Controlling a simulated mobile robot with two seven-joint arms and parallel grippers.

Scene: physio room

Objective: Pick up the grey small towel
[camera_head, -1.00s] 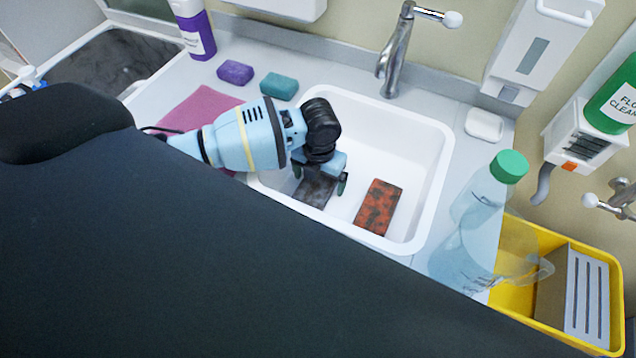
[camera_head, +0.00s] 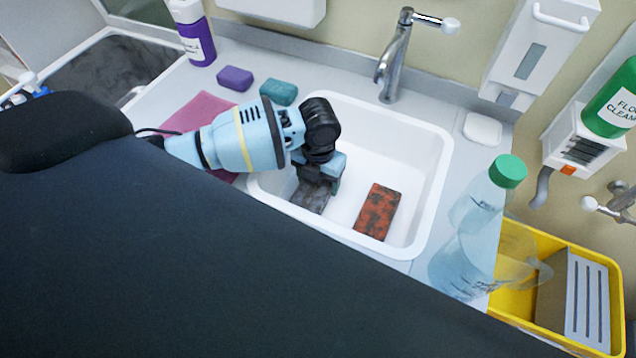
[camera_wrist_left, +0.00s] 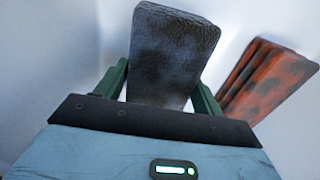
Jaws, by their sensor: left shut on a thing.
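The grey small towel (camera_head: 312,195) is a dark grey, folded block lying in the white sink (camera_head: 428,180). In the left wrist view the towel (camera_wrist_left: 172,55) stands out between the two green fingers. My left gripper (camera_head: 322,187) is down in the sink and shut on the towel, with one finger on each side of it. The gripper also shows in the left wrist view (camera_wrist_left: 160,88). Part of the towel is hidden behind the gripper and arm in the head view. My right gripper is not in view.
A red and black block (camera_head: 378,211) lies in the sink, right of the towel. A tap (camera_head: 394,62) stands behind. A clear bottle with a green cap (camera_head: 470,240) and a yellow tray (camera_head: 515,250) are at right. Purple (camera_head: 235,78) and teal (camera_head: 279,92) blocks lie at left.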

